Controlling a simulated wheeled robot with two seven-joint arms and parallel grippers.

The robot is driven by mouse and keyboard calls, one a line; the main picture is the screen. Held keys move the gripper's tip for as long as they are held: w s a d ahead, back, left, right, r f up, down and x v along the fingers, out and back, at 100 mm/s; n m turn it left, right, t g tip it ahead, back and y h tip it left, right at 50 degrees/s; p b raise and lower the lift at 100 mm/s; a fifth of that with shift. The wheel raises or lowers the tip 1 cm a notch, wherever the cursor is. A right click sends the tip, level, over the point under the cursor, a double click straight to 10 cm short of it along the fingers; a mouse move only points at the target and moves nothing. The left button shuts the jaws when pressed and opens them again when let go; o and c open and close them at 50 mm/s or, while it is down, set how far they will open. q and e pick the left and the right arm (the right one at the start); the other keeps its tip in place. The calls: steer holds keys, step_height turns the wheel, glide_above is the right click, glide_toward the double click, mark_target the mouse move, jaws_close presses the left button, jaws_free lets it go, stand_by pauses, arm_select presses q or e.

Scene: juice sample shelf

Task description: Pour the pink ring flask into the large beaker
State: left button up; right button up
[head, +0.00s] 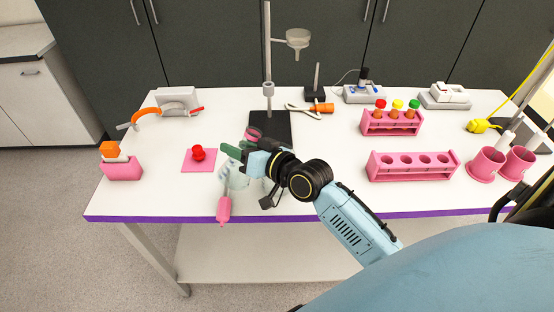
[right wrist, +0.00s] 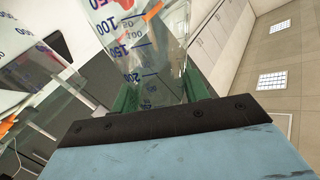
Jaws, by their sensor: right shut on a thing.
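My right gripper (head: 237,153) is shut, with its green fingers over the table left of the middle. In the right wrist view, the fingers hold a clear glass vessel (right wrist: 145,60) with blue graduations, which I take for the pink ring flask. A dark pink part (head: 254,134) shows just behind the gripper in the head view. It may be the flask's ring; the arm hides much of the rest. Clear glass with blue marks (head: 237,181), probably the large beaker, stands just below the gripper. Whether the two touch cannot be told. My left gripper is not in view.
A pink-handled thing (head: 223,208) lies near the front edge. The stand (head: 284,124) is behind. Pink racks (head: 383,172) and cups (head: 486,164) are on the right.

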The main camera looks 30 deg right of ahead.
mark_target(244, 136)
steer(key=shift+d+r+m+b, duration=0.45)
steer(key=shift+r+m+b, duration=0.15)
steer(key=shift+r, duration=0.05)
steer(key=shift+r+m+t+y+b, duration=0.3)
steer(key=shift+r+m+t+b, duration=0.1)
steer(key=shift+m+b, duration=0.15)
steer(key=shift+r+m, duration=0.1)
steer(key=shift+m, duration=0.15)
steer(key=shift+a+f+m+t+b, duration=0.15)
steer(key=shift+f+m+t+b, duration=0.2)
steer(key=shift+m+b, duration=0.65)
steer(key=shift+a+f+m+t+b, duration=0.1)
steer(key=shift+f+m+t+b, duration=0.35)
steer(key=shift+b, duration=0.85)
stand_by(0.9)
steer(key=shift+r+m+y, duration=0.3)
steer(key=shift+r+m, duration=0.4)
steer(key=shift+m, duration=0.35)
stand_by(0.8)
steer(key=shift+d+r+m+t, duration=0.4)
steer(key=shift+d+m, duration=0.15)
steer(key=shift+m, duration=0.25)
stand_by(0.7)
